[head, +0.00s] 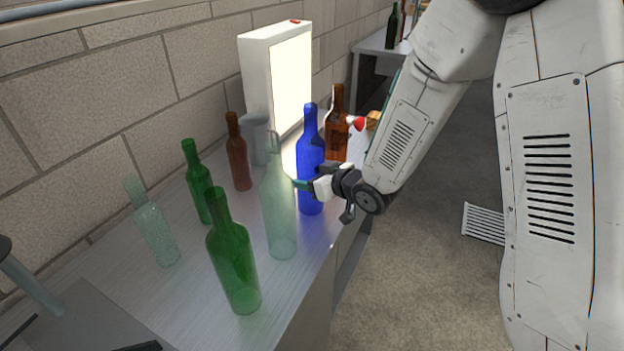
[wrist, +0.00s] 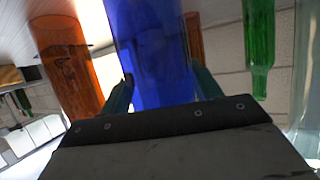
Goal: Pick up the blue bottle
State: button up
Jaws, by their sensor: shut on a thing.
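The blue bottle (head: 310,150) stands upright on the metal bench, toward its right edge, in front of the lit panel. My gripper (head: 305,185) reaches in from the right and is shut on the bottle's body at about mid-height. In the wrist view the blue bottle (wrist: 150,50) fills the middle, between the two fingers of my gripper (wrist: 160,92). I cannot tell whether the blue bottle's base touches the bench.
A clear bottle (head: 279,215) stands close in front, left of my gripper. A brown bottle (head: 336,125) is close behind. Green bottles (head: 232,260) (head: 197,182), another brown bottle (head: 238,155) and a clear one (head: 155,228) stand left. A lit panel (head: 292,85) stands by the wall.

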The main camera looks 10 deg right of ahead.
aim_at(316, 114)
notch_tip(316, 114, up, 17)
jog(key=shift+r, duration=0.1)
dwell(0.4)
